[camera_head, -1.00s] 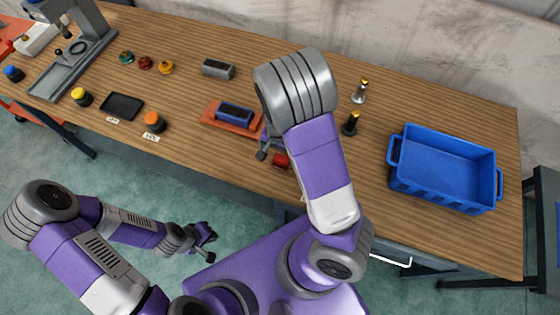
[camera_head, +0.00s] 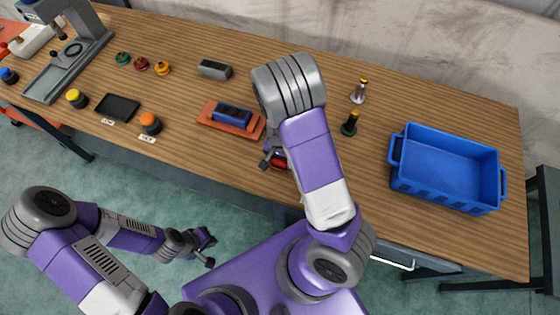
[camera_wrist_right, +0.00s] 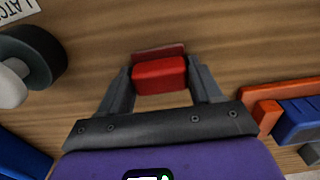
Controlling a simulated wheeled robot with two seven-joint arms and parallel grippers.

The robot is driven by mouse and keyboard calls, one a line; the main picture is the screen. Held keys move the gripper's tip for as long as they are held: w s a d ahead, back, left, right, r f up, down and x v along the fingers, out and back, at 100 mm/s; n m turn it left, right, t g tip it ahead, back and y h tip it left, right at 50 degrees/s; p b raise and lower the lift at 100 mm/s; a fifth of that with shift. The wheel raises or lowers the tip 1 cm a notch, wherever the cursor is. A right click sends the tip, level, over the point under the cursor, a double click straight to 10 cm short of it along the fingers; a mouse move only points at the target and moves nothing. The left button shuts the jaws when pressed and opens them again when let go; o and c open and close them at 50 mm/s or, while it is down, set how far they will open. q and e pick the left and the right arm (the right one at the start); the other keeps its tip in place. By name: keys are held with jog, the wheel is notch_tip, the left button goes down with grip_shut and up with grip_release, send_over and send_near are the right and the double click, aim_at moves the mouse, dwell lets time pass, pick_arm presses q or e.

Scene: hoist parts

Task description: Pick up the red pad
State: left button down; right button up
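The red pad (camera_head: 278,163) lies near the front edge of the wooden table, partly hidden by my right arm in the head view. In the right wrist view the red pad (camera_wrist_right: 160,76) is a small red block with a thin, wider plate behind it. My right gripper (camera_wrist_right: 160,68) has one finger on each side of the block, very close to it. I cannot tell whether the fingers press on it. Wood shows between the pad and my palm. My left gripper (camera_head: 208,246) is open and empty, low over the floor in front of the table.
A blue part on an orange base (camera_head: 211,116) stands just left of the pad. A blue crate (camera_head: 402,181) stands at the right. A black tray (camera_head: 118,108) and several coloured knobs lie further left.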

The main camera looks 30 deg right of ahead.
jog(key=c, duration=0.5)
jog(key=shift+o, duration=0.2)
notch_tip(320, 180, up, 10)
jog(key=p, duration=0.3)
jog(key=shift+p, duration=0.35)
